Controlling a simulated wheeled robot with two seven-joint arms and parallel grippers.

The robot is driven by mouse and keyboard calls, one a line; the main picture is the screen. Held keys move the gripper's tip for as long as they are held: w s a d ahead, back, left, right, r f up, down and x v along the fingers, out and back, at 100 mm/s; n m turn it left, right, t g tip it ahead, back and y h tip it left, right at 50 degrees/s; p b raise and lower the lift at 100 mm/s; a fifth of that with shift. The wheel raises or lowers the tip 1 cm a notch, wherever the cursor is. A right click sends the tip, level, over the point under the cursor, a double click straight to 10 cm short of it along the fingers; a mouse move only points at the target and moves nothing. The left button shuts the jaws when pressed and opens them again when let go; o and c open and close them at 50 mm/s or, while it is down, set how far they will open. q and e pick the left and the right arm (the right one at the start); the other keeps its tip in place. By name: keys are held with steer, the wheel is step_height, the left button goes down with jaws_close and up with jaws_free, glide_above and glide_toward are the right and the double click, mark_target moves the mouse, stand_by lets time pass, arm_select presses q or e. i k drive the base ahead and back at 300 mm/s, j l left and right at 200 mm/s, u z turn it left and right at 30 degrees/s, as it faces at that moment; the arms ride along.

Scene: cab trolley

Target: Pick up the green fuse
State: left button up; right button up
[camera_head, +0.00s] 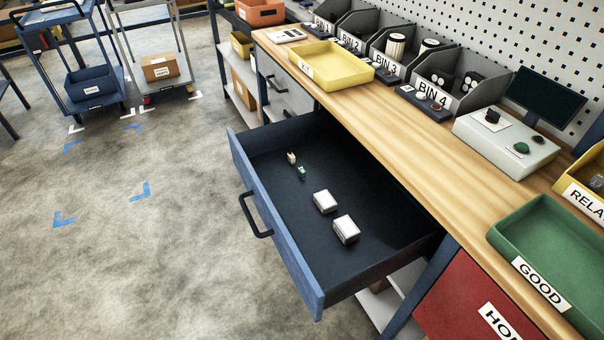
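The green fuse (302,172) is a small green and white piece lying in the open blue drawer (270,218), towards its far left part. A small cream or beige piece (291,158) lies just behind it, close by; I cannot tell if they touch. Two white boxes (325,202) lie nearer the drawer's middle, apart from the fuse. Neither of my grippers shows in the head view.
The drawer juts out from under the wooden workbench (430,145), its handle (254,215) facing the floor. On the bench are a yellow tray (328,72), several grey bins, a tester box (505,140) and a green GOOD tray (545,250). Trolleys (92,85) stand back left. Floor before the drawer is clear.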

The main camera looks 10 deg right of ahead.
mark_target(302, 172)
steer(key=i+j+z, duration=0.15)
steer(key=j+z, duration=0.2)
steer(key=z, duration=0.15)
steer(key=i+j+z, duration=0.15)
steer(key=j+z, duration=0.65)
steer(key=z, duration=0.15)
